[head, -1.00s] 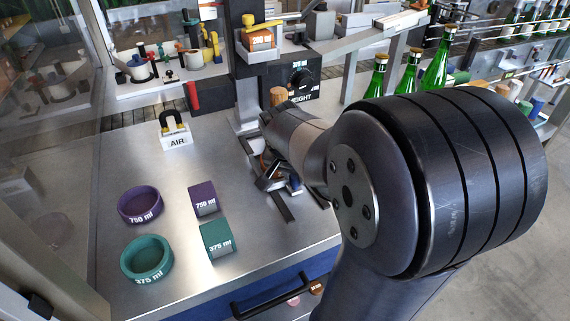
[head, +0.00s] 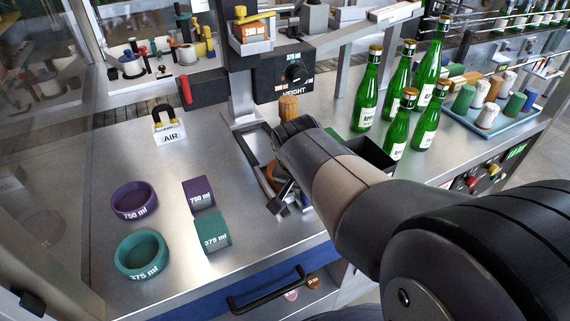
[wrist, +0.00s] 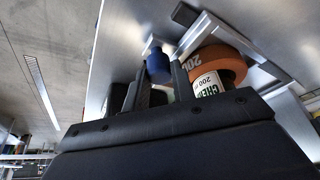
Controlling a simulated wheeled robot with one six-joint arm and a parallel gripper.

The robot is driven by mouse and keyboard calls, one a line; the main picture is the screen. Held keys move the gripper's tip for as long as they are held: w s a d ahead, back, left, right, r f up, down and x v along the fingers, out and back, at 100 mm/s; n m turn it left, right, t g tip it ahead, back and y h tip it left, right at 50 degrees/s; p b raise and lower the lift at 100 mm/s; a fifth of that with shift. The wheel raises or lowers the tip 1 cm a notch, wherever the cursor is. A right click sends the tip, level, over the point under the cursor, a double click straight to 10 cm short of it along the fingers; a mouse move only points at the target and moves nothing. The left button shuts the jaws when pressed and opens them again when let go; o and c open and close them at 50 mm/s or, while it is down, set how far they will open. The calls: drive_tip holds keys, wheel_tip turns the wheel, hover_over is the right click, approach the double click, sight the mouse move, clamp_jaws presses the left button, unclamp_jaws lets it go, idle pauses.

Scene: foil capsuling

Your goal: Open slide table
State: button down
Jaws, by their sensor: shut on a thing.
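The slide table (head: 270,188) is low on the steel bench, on dark rails (head: 250,150) in front of the machine column, and is partly hidden by my arm. My gripper (head: 284,200) is at the slide table's front end. In the wrist view, my gripper's fingers (wrist: 162,84) are closed at a blue knob (wrist: 158,66) beside the ring. The exact contact between fingers and knob is partly hidden.
Purple (head: 134,200) and teal (head: 142,254) rings and two matching blocks lie left on the bench. An AIR valve block (head: 169,130) stands behind them. Several green bottles (head: 397,125) stand right of my arm. A black drawer handle (head: 268,291) is at the front.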

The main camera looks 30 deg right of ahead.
drive_tip(key=c, duration=1.2)
unclamp_jaws()
drive_tip(key=shift+r, duration=0.1)
drive_tip(key=v, duration=1)
drive_tip(key=shift+s+a+r, duration=0.1)
drive_tip(key=shift+r, duration=0.2)
drive_tip(key=x, duration=1)
drive_tip(key=shift+f, duration=0.25)
drive_tip(key=shift+w+f, duration=0.2)
drive_tip(key=shift+f, duration=0.05)
drive_tip(key=shift+w+r, duration=0.1)
drive_tip(key=shift+w, duration=0.15)
